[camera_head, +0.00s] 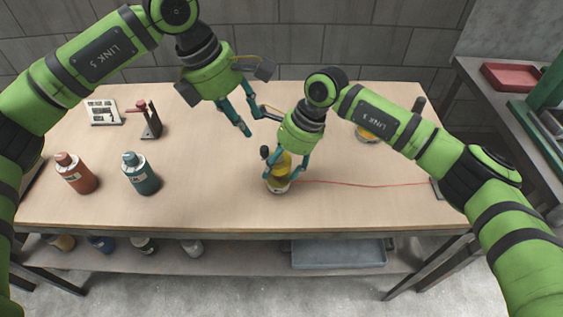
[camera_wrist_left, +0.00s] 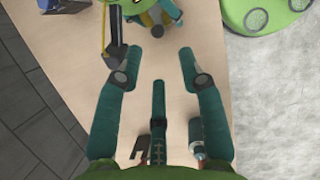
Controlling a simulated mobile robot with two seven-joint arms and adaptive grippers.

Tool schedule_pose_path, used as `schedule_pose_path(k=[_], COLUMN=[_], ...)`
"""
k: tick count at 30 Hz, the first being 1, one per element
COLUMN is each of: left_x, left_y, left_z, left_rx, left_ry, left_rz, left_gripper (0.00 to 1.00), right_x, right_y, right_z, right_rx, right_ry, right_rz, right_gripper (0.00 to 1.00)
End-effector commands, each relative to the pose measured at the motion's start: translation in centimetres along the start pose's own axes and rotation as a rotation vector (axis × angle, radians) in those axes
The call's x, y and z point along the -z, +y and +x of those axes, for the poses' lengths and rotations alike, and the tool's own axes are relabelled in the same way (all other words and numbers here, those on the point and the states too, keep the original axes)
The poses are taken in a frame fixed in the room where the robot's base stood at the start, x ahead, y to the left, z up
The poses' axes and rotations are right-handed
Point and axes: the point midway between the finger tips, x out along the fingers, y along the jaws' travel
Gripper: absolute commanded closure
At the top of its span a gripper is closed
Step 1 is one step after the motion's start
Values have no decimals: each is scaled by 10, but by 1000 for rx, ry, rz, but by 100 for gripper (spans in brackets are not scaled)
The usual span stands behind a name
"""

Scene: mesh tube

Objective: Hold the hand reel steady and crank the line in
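The hand reel (camera_head: 281,183) is a yellow body with a dark knob (camera_head: 264,150) at its upper left, near the middle of the table's front part. A thin red line (camera_head: 365,186) runs from it to the right, to a dark piece (camera_head: 437,188) at the table's edge. My right gripper (camera_head: 284,171) is over the reel, its fingers closed against the sides and hiding part of it. My left gripper (camera_head: 255,121) is open and empty, above and left of the reel. In the left wrist view its fingertips (camera_wrist_left: 160,56) are wide apart, with some yellow of the reel (camera_wrist_left: 152,17) beyond.
A red bottle (camera_head: 77,174) and a teal bottle (camera_head: 141,174) stand at the table's left. A dark stand with a red top (camera_head: 148,119) and a white card (camera_head: 103,112) are behind them. Another yellow item (camera_head: 366,136) is partly hidden by my right arm. The table's middle left is clear.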

Motion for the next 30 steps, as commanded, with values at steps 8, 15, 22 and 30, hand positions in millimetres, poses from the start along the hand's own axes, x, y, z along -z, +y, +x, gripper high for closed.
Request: schedule_pose_path(k=[8,15,22,30], left_x=[-1,-14,-20,-30], left_y=[-3,-22,-34,-75], left_z=[5,32,42,46], left_rx=[20,185,417,803], left_ry=[-30,-297,-621,-883], left_rz=[-25,-276,-684,-1106], left_gripper=[100,100,100,100], right_x=[1,1,1,1], right_y=[1,1,1,1], right_z=[1,1,2,2], right_rx=[-3,-4,-4,-5], right_ry=[2,3,3,3], right_rz=[1,2,2,2], right_gripper=[76,76,76,76])
